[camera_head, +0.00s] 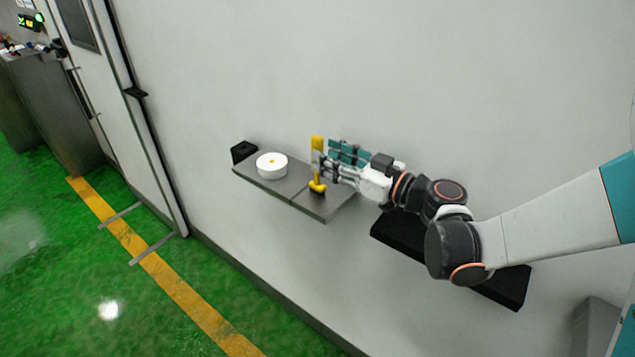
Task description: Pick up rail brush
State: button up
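A yellow upright tool (318,186), which looks like the rail brush, stands at the grey wall shelf, with a wider yellow foot at its lower end. My gripper (317,164) reaches in from the right, and its fingertips are at the tool's upright handle, overlapping its middle. The picture is too small to tell whether the fingers are closed on the handle or only around it. I cannot tell whether the tool's foot touches the shelf. A teal piece shows behind the fingers, and I cannot tell what it belongs to.
The grey shelf (270,188) also bears a white round roll (272,166) left of the tool. A small black box (243,151) is at its left end. A black ledge (400,238) runs below my arm. A door and grey cabinet (50,115) are far left; green floor is open.

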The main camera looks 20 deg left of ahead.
jog(key=b+x, duration=0.1)
jog(key=x, duration=0.3)
jog(key=shift+f, duration=0.2)
grip_shut()
jog(key=shift+r, duration=0.1)
